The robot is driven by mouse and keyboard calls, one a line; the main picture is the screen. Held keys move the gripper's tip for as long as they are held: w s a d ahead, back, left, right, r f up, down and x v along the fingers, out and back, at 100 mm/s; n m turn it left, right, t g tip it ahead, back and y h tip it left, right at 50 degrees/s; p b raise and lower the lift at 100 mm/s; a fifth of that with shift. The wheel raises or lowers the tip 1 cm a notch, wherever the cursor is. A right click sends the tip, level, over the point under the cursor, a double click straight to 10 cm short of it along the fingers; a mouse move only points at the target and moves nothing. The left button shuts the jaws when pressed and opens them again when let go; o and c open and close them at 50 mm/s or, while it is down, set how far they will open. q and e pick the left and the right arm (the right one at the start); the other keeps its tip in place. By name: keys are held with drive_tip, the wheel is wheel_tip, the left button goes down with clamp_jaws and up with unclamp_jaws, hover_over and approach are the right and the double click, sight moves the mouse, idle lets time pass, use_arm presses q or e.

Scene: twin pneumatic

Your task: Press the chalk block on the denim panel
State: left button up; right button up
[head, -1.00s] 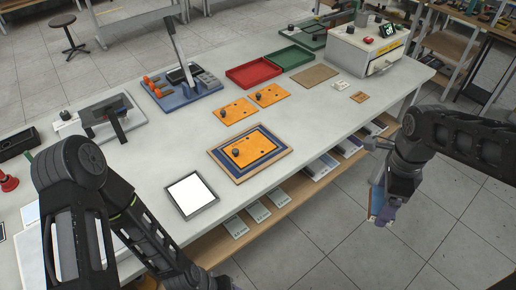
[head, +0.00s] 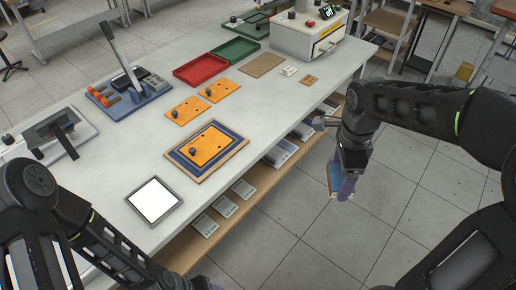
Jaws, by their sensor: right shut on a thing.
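A dark blue panel (head: 180,157), which looks like the denim one, lies on a wooden board (head: 240,147) near the table's front edge. An orange plate with a dark knob (head: 206,149) covers most of it. My right gripper (head: 343,188) hangs over the floor, off the table's front edge and right of the panel. It is shut on a small piece with tan and bluish edges (head: 332,180), mostly hidden by the fingers; I cannot tell whether it is the chalk block.
Two more orange plates (head: 186,110) lie behind the board. A red tray (head: 201,69), a green tray (head: 235,50) and a blue lever press (head: 130,95) stand farther back. A white square in a dark frame (head: 154,201) lies at the front. A shelf runs below the table.

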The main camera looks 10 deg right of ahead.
use_arm(q)
drive_tip(key=shift+s+a+f+b, duration=0.1)
drive_tip(key=shift+s+f+b, duration=0.15)
drive_tip(key=shift+f+b, duration=0.55)
use_arm(e)
drive_tip(key=w+a+f+n, duration=0.3)
drive_tip(key=w+a+n, duration=0.8)
drive_tip(key=n, duration=1)
drive_tip(key=shift+w+f, duration=0.4)
drive_tip(key=shift+w, duration=0.55)
use_arm(q)
drive_tip(key=shift+f, duration=0.1)
drive_tip(key=shift+c, duration=0.4)
use_arm(e)
drive_tip(key=shift+a, duration=0.1)
